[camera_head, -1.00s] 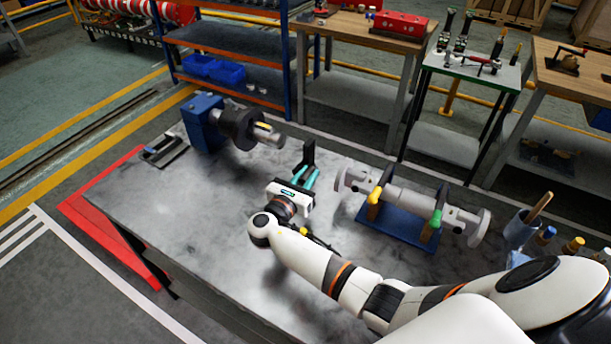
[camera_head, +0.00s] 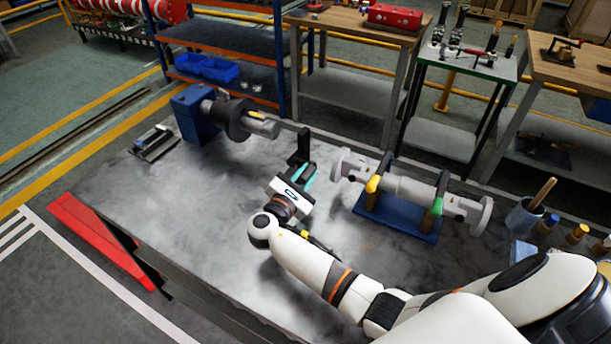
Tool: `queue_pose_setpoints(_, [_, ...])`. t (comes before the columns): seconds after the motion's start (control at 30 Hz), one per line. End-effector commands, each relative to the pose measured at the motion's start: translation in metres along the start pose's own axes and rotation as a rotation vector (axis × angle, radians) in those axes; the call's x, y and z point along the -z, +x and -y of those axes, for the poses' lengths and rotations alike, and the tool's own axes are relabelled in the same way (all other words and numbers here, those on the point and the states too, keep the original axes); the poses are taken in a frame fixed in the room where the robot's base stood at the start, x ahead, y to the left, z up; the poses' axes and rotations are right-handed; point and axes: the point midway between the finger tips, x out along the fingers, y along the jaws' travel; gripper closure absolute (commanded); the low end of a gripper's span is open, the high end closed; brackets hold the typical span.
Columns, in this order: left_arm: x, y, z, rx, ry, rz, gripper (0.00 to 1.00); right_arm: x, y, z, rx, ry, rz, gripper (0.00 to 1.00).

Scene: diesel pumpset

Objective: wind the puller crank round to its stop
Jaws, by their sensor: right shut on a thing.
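My right gripper (camera_head: 303,172) is in the middle of the head view, above the grey bench, with teal fingers pointing away. It is shut on a black angled piece (camera_head: 298,158), which stands up beyond the fingers. I cannot tell for sure whether this piece is the puller crank. To its left, a blue block (camera_head: 194,116) carries a black drum (camera_head: 234,120) with a silver shaft end (camera_head: 263,128) pointing at the black piece. A gap seems to lie between shaft end and piece. My left gripper is not in view.
A blue stand (camera_head: 398,220) holds a grey flanged shaft (camera_head: 405,188) to the right, with yellow and green clips. A tool cup (camera_head: 524,217) stands at the far right. A dark tray (camera_head: 153,143) lies at the left. The bench top (camera_head: 165,215) is clear at the front left.

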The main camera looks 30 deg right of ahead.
Motion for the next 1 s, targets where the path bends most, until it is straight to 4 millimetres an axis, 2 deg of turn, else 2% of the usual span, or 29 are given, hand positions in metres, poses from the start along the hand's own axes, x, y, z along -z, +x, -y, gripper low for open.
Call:
queue_pose_setpoints(0.33, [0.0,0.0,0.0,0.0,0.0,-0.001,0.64,0.0,0.0,0.0,0.0,0.001,0.0,1.0])
queue_pose_setpoints(0.37, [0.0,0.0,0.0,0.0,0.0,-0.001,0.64,0.0,0.0,0.0,0.0,0.0,0.0,0.73])
queue_pose_setpoints(0.47, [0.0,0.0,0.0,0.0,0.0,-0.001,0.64,0.0,0.0,0.0,0.0,0.0,0.0,0.56])
queue_pose_setpoints(0.77, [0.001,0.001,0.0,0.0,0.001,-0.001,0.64,0.0,-0.001,0.0,0.0,0.0,0.0,0.56])
queue_pose_setpoints(0.87, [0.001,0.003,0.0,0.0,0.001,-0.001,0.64,-0.002,-0.009,0.0,0.001,0.001,0.002,0.56])
queue_pose_setpoints(1.0, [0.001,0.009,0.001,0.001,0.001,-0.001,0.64,-0.003,-0.032,-0.001,0.001,0.002,0.004,0.56])
